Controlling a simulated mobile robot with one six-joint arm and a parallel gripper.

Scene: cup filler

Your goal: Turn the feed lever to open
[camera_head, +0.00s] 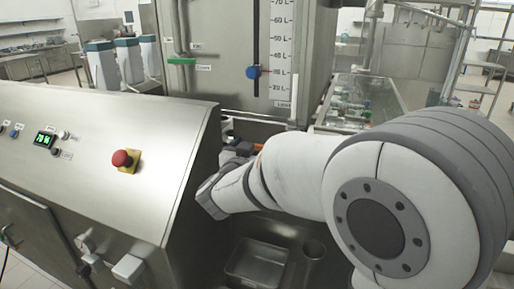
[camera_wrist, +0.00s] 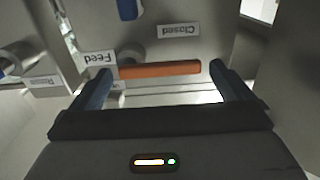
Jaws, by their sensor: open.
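The feed lever is an orange bar (camera_wrist: 160,70) lying level across the wrist view. An upside-down "Feed" label (camera_wrist: 98,58) is by its left end, and an upside-down "Closed" label (camera_wrist: 178,30) is above it. My gripper (camera_wrist: 162,72) is open, with one dark finger near each end of the bar. The bar lies between the fingertips; I cannot tell whether either finger touches it. In the head view, my gripper (camera_head: 236,152) is small and dark behind the slanted console, and only a bit of orange (camera_head: 259,147) shows beside it.
The slanted metal console (camera_head: 110,130) with a red button (camera_head: 122,158) stands close at left of my arm. A tank (camera_head: 225,50) with a level scale (camera_head: 279,50), blue knob (camera_head: 253,72) and green handle (camera_head: 182,61) rises behind. A metal tray (camera_head: 245,278) is below.

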